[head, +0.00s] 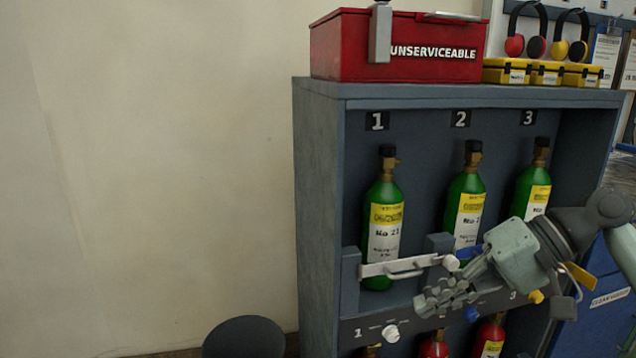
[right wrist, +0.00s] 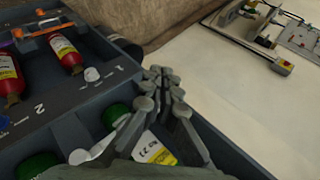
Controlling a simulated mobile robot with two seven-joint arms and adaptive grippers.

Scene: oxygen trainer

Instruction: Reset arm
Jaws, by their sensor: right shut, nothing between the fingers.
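My right gripper (head: 445,298) is in front of the grey cabinet (head: 318,200), low near slots 1 and 2. Its fingers are together and hold nothing. In the right wrist view the closed fingers (right wrist: 165,88) point away from the camera, near green bottle No 21 (right wrist: 158,150). My right arm comes in from the right and hides part of the cabinet's right side. In the head view, green bottle No 21 (head: 385,222) stands upright in slot 1 behind a white bar with a handle (head: 402,267). My left gripper is not in view.
More green bottles stand in slot 2 (head: 466,205) and slot 3 (head: 534,185). Red bottles (head: 433,346) are on the lower shelf. A red UNSERVICEABLE box (head: 350,50) and yellow cases (head: 507,73) sit on top. The wall area left of the cabinet is bare.

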